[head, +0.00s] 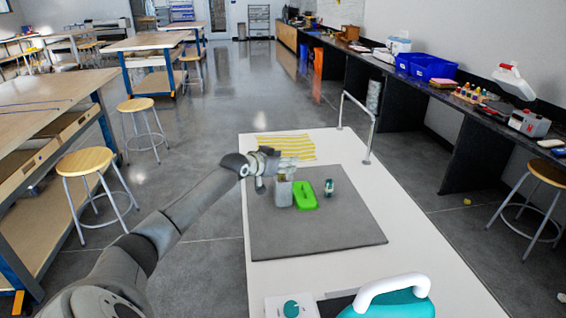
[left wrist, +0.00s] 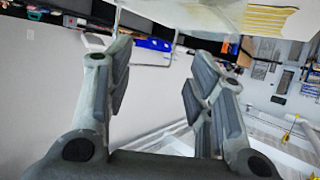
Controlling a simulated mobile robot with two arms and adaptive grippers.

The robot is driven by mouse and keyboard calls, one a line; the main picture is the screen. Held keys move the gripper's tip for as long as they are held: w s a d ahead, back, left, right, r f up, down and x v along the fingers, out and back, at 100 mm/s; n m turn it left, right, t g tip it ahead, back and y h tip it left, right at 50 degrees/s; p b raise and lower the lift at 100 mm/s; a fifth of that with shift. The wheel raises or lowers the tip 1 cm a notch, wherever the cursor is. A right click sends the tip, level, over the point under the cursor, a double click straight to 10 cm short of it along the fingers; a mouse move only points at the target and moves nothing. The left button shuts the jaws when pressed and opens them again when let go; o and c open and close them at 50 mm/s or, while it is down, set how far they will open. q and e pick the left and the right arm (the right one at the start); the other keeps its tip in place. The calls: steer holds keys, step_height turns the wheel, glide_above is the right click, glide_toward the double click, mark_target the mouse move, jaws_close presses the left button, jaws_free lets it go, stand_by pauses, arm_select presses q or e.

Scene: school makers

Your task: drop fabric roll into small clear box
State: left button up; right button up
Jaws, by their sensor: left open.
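My left gripper (head: 278,164) reaches over the far part of the grey mat (head: 320,228) on the white table. In the left wrist view its two fingers (left wrist: 155,95) are spread, with nothing between them. Just below the gripper in the head view stands a pale grey, partly see-through upright container (head: 283,194), probably the small clear box; the gripper partly covers its top. I cannot tell whether they touch. A small dark green and white item (head: 328,187) stands right of it; I cannot tell whether it is the fabric roll. My right gripper is not in view.
A bright green block-like item (head: 305,196) lies right beside the container. Yellow strips (head: 285,148) lie at the table's far end, near a white rail (head: 369,135). A teal case with a white handle (head: 392,290) stands at the near edge. The mat's front is clear.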

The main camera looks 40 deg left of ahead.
arm_select(q)
steer(key=v, duration=1.2)
stand_by(0.4)
